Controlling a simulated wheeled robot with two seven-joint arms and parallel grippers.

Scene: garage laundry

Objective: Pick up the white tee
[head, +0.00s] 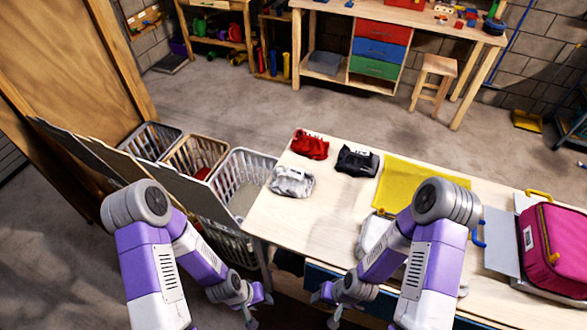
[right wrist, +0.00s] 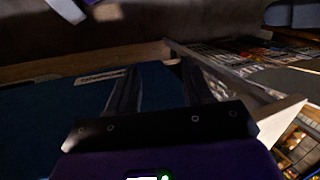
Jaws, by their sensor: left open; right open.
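The white tee (head: 292,181) lies crumpled near the left edge of the light wooden table (head: 318,222). A red garment (head: 310,145) lies behind it and a black garment (head: 357,161) lies to its right. My left gripper (head: 258,308) is open, low in front of the table and apart from the tee. My right gripper (head: 326,312) is open and empty, low at the table's front side. In the right wrist view its two dark fingers (right wrist: 160,90) point at a dark blue panel. The tee is not in the right wrist view.
Baskets stand left of the table: white (head: 240,182), tan (head: 196,156) and grey (head: 152,139). A yellow cloth (head: 418,181) lies on the table, with a pink bag (head: 556,248) at the right. The table around the tee is clear toward the front.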

